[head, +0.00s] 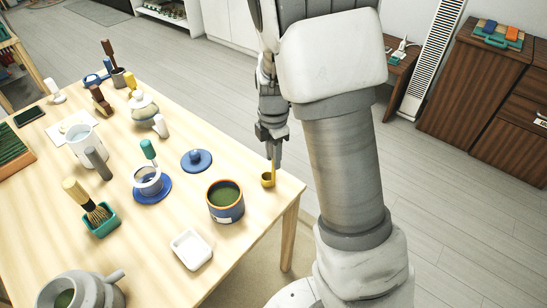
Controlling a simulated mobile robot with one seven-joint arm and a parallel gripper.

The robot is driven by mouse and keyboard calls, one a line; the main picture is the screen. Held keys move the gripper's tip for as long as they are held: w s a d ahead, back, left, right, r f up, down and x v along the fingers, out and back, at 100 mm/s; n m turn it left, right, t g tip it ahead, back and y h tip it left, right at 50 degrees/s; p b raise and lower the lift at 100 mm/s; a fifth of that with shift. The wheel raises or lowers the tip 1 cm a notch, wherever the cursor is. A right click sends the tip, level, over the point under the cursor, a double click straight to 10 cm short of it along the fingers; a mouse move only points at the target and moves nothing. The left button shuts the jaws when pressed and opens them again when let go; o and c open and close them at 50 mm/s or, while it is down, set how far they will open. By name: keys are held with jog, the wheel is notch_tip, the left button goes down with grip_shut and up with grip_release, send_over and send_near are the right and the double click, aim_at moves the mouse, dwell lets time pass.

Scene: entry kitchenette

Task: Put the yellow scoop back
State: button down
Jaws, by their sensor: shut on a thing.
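The yellow scoop (268,180) hangs with its bowl down at the table's right corner. My gripper (272,147) is shut on the upper end of its handle, above the bowl. I cannot tell whether the bowl touches the table. A blue tub with an orange rim (225,216) stands just left of the scoop, open, with green content inside. A blue lid with a knob (196,159) lies on the table behind the tub, apart from it.
Bare tabletop lies around the tub and lid.

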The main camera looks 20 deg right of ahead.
jog(key=shift+f, duration=0.1)
jog(key=shift+f, duration=0.2)
jog(key=c, duration=0.6)
grip_release()
